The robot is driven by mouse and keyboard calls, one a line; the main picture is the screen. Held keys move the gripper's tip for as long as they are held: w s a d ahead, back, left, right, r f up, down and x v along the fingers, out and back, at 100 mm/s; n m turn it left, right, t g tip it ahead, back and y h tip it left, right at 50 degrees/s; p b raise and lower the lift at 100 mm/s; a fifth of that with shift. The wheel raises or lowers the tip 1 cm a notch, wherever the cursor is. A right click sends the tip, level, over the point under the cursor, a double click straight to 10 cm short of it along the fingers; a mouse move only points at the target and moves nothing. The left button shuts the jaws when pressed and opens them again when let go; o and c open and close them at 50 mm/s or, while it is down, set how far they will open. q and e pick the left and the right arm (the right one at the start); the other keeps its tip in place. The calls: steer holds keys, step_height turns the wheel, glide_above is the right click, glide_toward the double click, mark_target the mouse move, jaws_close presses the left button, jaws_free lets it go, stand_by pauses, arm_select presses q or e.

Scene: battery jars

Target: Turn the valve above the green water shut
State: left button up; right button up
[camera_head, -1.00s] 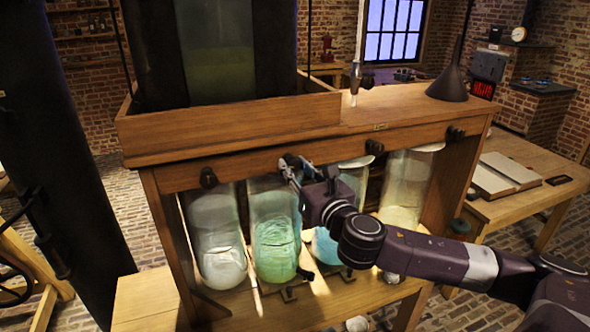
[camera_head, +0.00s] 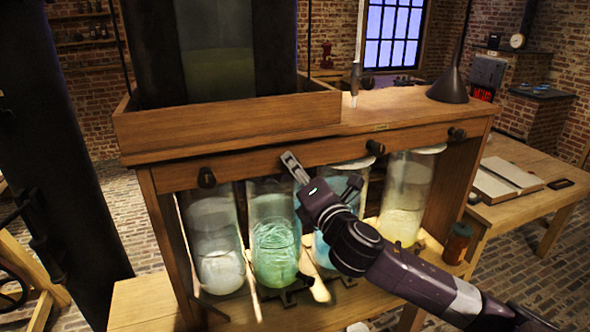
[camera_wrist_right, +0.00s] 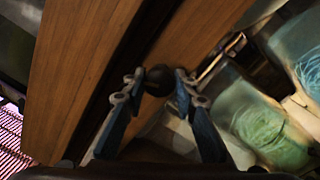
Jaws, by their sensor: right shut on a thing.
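The jar of green water (camera_head: 275,245) stands second from the left in the wooden stand, and it also shows at the right of the wrist view (camera_wrist_right: 268,128). Its valve, a dark round knob (camera_wrist_right: 157,80), is on the stand's front rail above it. My right gripper (camera_head: 290,160) reaches up to that spot from the lower right. In the wrist view my right gripper (camera_wrist_right: 160,84) has its two fingertips on either side of the knob, shut on it. In the head view the gripper hides this valve. My left gripper is not in view.
Other dark valves sit on the rail (camera_head: 230,168): one at left (camera_head: 207,178), two at right (camera_head: 375,147) (camera_head: 457,133). Jars of whitish (camera_head: 220,265), blue (camera_head: 325,250) and yellowish (camera_head: 400,225) water stand beside the green one. A small brown jar (camera_head: 457,243) stands at right.

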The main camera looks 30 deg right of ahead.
steer(key=m, duration=0.5)
steer(key=shift+h, duration=0.3)
stand_by(0.4)
steer(key=o, duration=1.2)
steer(key=shift+c, duration=0.2)
steer(key=v, duration=0.7)
steer(key=shift+s, duration=0.25)
